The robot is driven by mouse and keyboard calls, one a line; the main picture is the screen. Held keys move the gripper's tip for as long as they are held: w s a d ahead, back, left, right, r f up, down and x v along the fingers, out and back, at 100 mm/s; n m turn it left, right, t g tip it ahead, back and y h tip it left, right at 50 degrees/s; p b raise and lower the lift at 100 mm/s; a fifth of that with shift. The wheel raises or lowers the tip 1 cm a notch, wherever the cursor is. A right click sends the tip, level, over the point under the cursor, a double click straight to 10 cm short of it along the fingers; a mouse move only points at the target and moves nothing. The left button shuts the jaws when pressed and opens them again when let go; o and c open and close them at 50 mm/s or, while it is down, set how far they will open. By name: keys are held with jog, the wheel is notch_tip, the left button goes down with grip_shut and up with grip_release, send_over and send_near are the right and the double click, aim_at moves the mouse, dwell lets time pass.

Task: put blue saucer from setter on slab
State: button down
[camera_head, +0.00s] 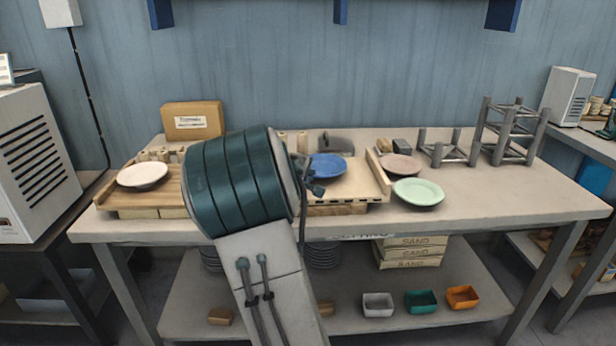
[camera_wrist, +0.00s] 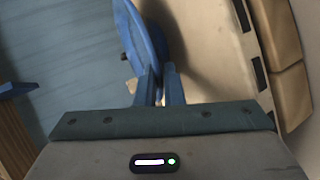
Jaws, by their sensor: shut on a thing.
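The blue saucer (camera_head: 328,164) shows in the head view over the pale board (camera_head: 358,188) with a raised right edge, right of my arm. My gripper (camera_head: 316,188) is at the saucer's near left rim. In the wrist view my gripper (camera_wrist: 160,80) is shut on the rim of the blue saucer (camera_wrist: 146,38), which appears nearly edge-on. I cannot tell whether the saucer touches the board. Left of my arm, a slatted wooden board (camera_head: 112,194) bears a white saucer (camera_head: 142,175). I cannot tell for sure which board is the setter or the slab. My arm hides the middle of the table.
A green saucer (camera_head: 418,192) and a pinkish-brown saucer (camera_head: 400,164) lie right of the pale board. Grey metal frames (camera_head: 510,130) stand farther right. A cardboard box (camera_head: 192,120) stands at the back left. The table's (camera_head: 530,200) front right is clear.

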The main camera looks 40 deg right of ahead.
jog(key=shift+f+b, duration=0.2)
jog(key=shift+b, duration=0.1)
jog(key=c, duration=1.8)
grip_release()
jog(key=shift+r, duration=0.1)
jog(key=shift+r, duration=0.1)
jog(key=shift+a+r+p, duration=0.1)
jog(key=shift+a+p, duration=0.05)
jog(key=shift+p, duration=0.2)
jog(key=v, duration=1.2)
jog(key=s+a+f+m+g+y, duration=0.2)
jog(key=s+a+f+y, duration=0.3)
jog(key=s+a, duration=0.5)
jog(key=s+a+f+m+g+y, duration=0.2)
jog(key=s+a+f+y, duration=0.3)
jog(key=s+a, duration=0.6)
jog(key=s+m+y, duration=0.1)
jog(key=s, duration=0.2)
jog(key=shift+a+f+g, duration=0.3)
jog(key=shift+a, duration=0.05)
